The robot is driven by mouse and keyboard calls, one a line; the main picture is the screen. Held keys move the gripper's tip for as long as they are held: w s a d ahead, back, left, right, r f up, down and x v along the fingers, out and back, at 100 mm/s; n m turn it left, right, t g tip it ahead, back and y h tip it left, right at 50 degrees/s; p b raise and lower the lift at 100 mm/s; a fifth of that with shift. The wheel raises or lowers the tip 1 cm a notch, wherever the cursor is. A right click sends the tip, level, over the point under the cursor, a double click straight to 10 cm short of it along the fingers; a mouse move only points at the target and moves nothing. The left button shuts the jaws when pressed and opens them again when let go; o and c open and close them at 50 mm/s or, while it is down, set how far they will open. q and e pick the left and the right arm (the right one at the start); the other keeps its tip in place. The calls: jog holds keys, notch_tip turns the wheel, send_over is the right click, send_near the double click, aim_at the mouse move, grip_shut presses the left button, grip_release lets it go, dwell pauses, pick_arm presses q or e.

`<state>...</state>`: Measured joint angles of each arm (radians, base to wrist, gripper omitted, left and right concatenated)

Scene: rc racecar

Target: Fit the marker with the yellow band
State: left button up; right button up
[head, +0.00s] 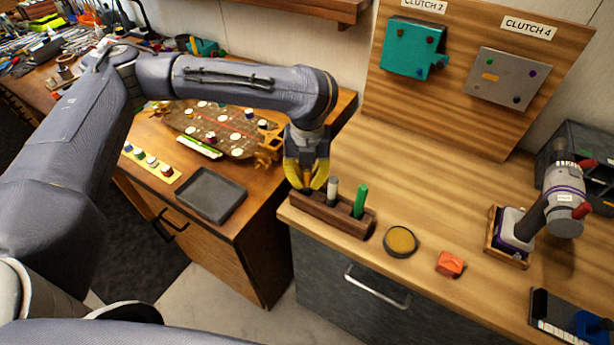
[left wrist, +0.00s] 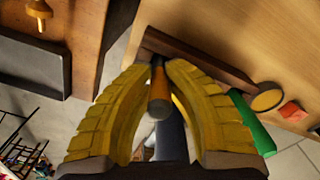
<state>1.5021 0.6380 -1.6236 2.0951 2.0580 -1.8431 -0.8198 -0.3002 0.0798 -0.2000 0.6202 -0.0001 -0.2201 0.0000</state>
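My left gripper (head: 306,188) has yellow fingers and points down at the left end of a dark wooden marker rack (head: 330,216). In the left wrist view, its fingertips (left wrist: 159,64) close on both sides of a slim marker (left wrist: 159,92) with an orange-brown body and a grey end. The fingers hide most of this marker in the head view, so whether it is seated in the rack cannot be told. A grey-white marker (head: 332,190) and a green marker (head: 360,201) stand upright in the rack. My right gripper is out of view.
A round tin with a yellow-brown top (head: 400,241) and an orange block (head: 450,263) lie right of the rack. A jointed purple-grey device (head: 562,212) stands farther right. A black tray (head: 209,194) lies on the left bench. Wood behind the rack is clear.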

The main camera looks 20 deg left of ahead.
pick_arm(q)
jog(key=o, duration=0.4)
notch_tip(320, 180, up, 12)
jog(key=shift+r, duration=0.1)
dwell(0.6)
